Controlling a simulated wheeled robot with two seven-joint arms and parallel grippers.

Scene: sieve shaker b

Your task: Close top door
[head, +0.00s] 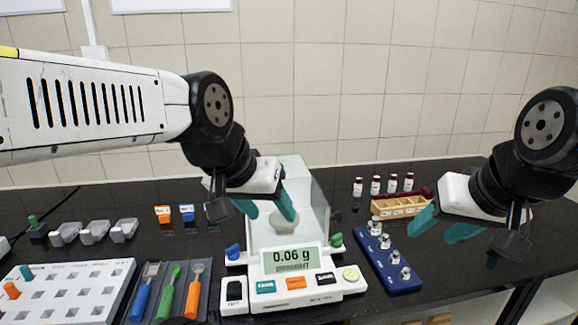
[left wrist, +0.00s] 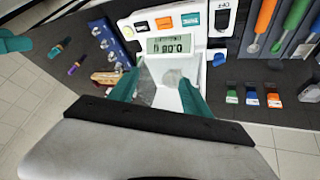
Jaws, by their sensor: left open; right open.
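The balance (head: 292,284) stands on the black bench with its display reading 0.06 g. Its clear glass chamber (head: 314,193) rises behind the display, with a pale vessel inside; the balance also shows upside down in the left wrist view (left wrist: 165,62). My left gripper (head: 266,206) is open at the top of the chamber, its teal fingers apart and overlapping the glass in view. In the left wrist view its fingers (left wrist: 158,95) straddle the chamber area. I cannot tell the top door's exact position or whether a finger touches it. My right gripper (head: 443,226) is open and empty, right of the balance.
A blue weight block (head: 390,262) with metal weights lies right of the balance. A wooden tray (head: 400,206) and several red-capped vials (head: 375,186) stand behind it. A tool tray (head: 172,291) and a white rack (head: 67,291) lie to the left.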

